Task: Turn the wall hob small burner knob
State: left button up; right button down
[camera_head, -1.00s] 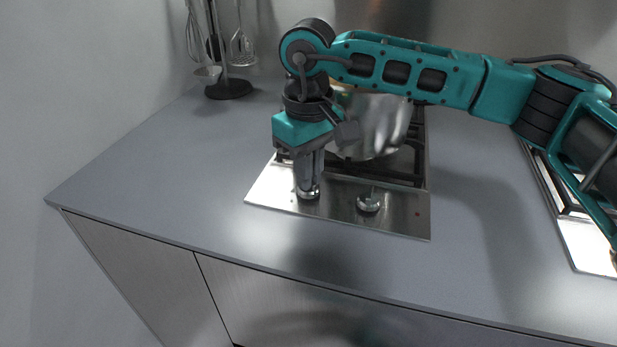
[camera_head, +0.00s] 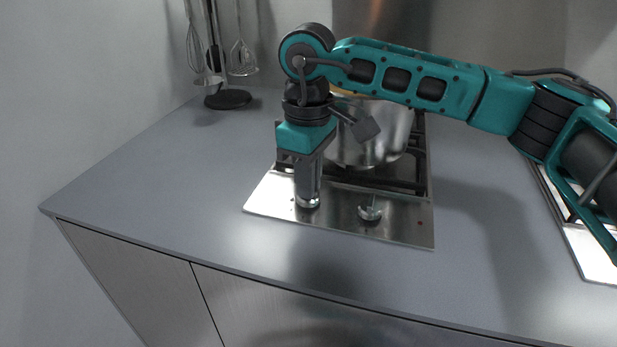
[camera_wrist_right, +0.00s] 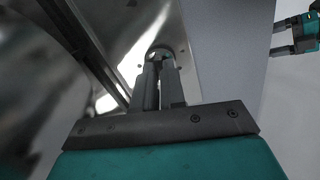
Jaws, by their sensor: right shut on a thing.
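The wall hob (camera_head: 400,231) is a steel plate set in the counter, with two knobs on its front strip. My right gripper (camera_head: 307,197) points straight down, shut on the left knob (camera_head: 308,204). In the right wrist view the fingers (camera_wrist_right: 161,68) reach the round base of this knob (camera_wrist_right: 159,50); its grip part is mostly hidden between them. The other knob (camera_head: 370,212) stands free to the right. No marking shows which burner each knob serves. My left gripper (camera_wrist_right: 283,37) shows at the right edge of the right wrist view, fingers apart and empty.
A steel pot (camera_head: 372,140) stands on the hob's dark grate (camera_head: 400,183), right behind my right gripper. A utensil stand (camera_head: 228,98) is at the back left. Another hob (camera_head: 590,250) is at the right edge. The counter (camera_head: 170,180) left of the hob is clear.

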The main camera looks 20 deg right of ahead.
pick_arm(q)
jog(key=shift+a, duration=0.1)
pick_arm(e)
jog(key=c, duration=1.2)
grip_release()
pick_arm(q)
jog(key=shift+s+a+r+p, duration=0.1)
jog(key=shift+s+a+p, duration=0.2)
jog(key=shift+p, duration=0.4)
pick_arm(e)
notch_tip(320, 180, up, 13)
pick_arm(q)
jog(key=shift+w, duration=0.1)
